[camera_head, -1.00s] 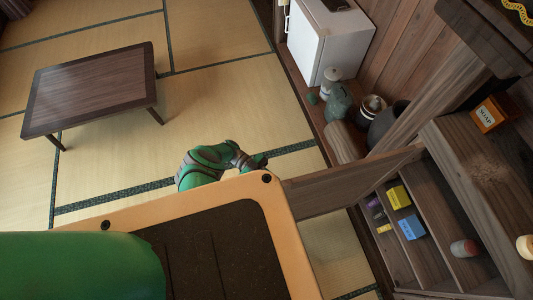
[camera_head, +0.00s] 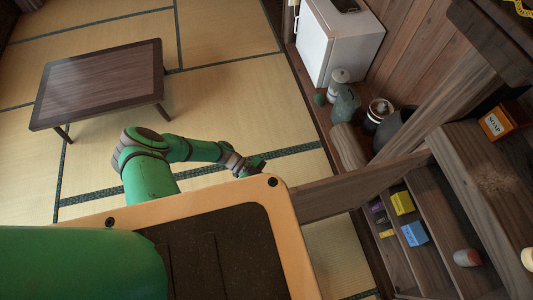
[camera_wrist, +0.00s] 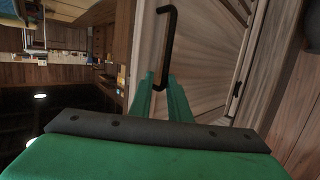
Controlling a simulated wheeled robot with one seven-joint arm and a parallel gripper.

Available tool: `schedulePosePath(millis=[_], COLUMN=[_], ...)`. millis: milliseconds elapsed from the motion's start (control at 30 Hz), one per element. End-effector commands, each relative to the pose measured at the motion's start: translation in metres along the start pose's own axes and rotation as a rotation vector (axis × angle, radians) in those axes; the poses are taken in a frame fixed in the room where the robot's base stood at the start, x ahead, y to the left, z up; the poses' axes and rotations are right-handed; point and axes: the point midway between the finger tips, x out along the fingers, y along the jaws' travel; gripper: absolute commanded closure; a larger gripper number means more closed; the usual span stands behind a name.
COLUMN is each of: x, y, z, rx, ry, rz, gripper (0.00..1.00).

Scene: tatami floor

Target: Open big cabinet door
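The big cabinet's wooden door (camera_head: 350,190) stands swung out from the cabinet (camera_head: 440,215), whose shelves are exposed. My gripper (camera_head: 257,167) is just beyond the door's free end in the head view, partly behind my own body's edge. In the wrist view a black bar handle (camera_wrist: 171,30) stands on a pale wooden panel (camera_wrist: 205,45). My gripper's two green fingers (camera_wrist: 161,82) are apart, with the lower end of the handle showing between their tips. I cannot tell whether either finger touches it.
The shelves hold a yellow box (camera_head: 402,203), a blue box (camera_head: 415,233) and a red-topped jar (camera_head: 467,257). A soap box (camera_head: 503,121) sits on top. A white fridge (camera_head: 340,45) and several jars stand behind the door. A low table (camera_head: 100,80) is far left; tatami between is clear.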

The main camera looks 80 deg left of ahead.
Motion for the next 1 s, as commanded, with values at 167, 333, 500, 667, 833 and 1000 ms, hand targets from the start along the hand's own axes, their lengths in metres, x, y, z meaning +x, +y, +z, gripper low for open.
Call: schedulePosePath(millis=[167, 333, 500, 667, 833, 1000], x=[-0.005, 0.0, 0.003, 0.004, 0.005, 0.006], y=[0.055, 0.082, 0.099, 0.104, 0.104, 0.107], z=[-0.077, -0.087, -0.094, -0.096, -0.096, -0.095], rx=[0.009, 0.008, 0.007, 0.007, 0.007, 0.006], ry=[0.222, 0.219, 0.216, 0.214, 0.214, 0.214], rz=[0.118, 0.121, 0.123, 0.122, 0.123, 0.114], gripper=[0.74, 0.74, 0.74, 0.74, 0.74, 1.0])
